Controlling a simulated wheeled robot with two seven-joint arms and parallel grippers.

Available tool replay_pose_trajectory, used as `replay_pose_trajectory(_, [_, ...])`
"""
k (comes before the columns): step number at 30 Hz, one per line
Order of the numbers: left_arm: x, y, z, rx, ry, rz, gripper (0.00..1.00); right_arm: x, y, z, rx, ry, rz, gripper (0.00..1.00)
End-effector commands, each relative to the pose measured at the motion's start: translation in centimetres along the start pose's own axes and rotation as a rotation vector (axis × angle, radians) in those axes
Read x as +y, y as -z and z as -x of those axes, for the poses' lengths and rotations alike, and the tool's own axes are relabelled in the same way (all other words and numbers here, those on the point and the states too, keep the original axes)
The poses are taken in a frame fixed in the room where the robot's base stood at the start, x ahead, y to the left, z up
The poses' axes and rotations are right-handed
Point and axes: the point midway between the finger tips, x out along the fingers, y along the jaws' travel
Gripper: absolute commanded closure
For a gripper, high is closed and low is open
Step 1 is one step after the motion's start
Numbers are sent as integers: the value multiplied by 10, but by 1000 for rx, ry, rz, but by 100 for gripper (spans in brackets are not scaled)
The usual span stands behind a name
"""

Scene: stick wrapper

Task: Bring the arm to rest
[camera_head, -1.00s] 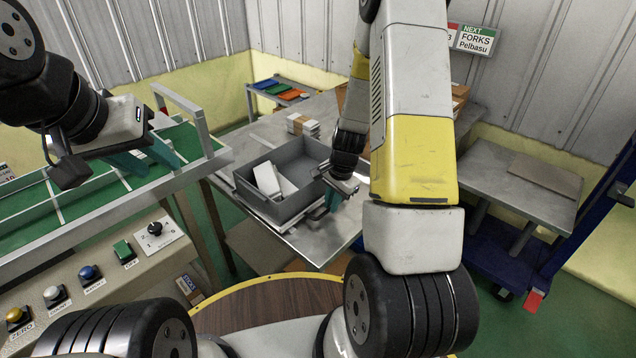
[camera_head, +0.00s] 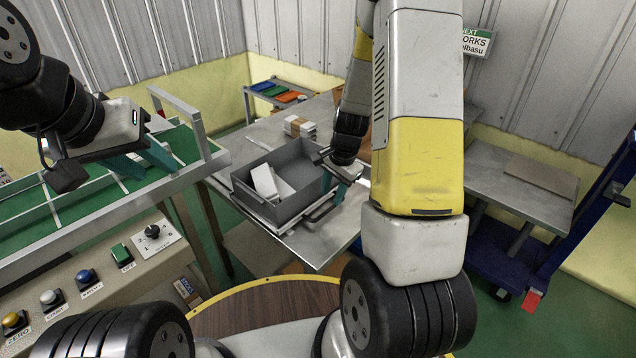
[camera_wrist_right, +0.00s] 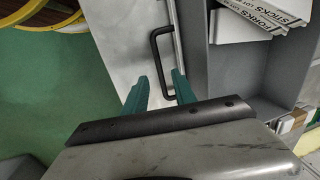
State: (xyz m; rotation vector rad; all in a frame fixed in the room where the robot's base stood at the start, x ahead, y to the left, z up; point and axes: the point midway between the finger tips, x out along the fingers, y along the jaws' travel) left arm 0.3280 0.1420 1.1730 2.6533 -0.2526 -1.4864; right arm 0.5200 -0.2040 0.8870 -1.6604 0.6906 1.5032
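My right gripper (camera_head: 338,188) is beside the right side of a grey bin (camera_head: 240,190), above the metal table.
White boxes (camera_head: 265,182) lie inside the bin. A bundle of sticks (camera_head: 299,126) sits behind it on the metal table (camera_head: 330,240). A button panel (camera_head: 90,275) is at the lower left.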

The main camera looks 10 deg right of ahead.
Motion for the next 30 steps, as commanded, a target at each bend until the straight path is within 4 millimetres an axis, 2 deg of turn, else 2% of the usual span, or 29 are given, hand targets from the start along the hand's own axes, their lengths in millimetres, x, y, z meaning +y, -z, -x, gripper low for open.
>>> replay_pose_trajectory(3, [0,0,0,0,0,0,64,-1,0,15,2,1,2,67])
replay_pose_trajectory(6, [0,0,0,0,0,0,64,0,0,21,1,1,1,67])
replay_pose_trajectory(16, [0,0,0,0,0,0,64,0,0,23,0,1,1,67])
replay_pose_trajectory(19, [0,0,0,0,0,0,64,-4,-3,35,2,16,26,67])
replay_pose_trajectory(23, [0,0,0,0,0,0,64,-12,-17,77,12,71,128,67])
replay_pose_trajectory(26, [0,0,0,0,0,0,64,-16,-35,123,30,126,251,67])
replay_pose_trajectory(30, [0,0,0,0,0,0,64,-10,-66,183,70,191,442,67])
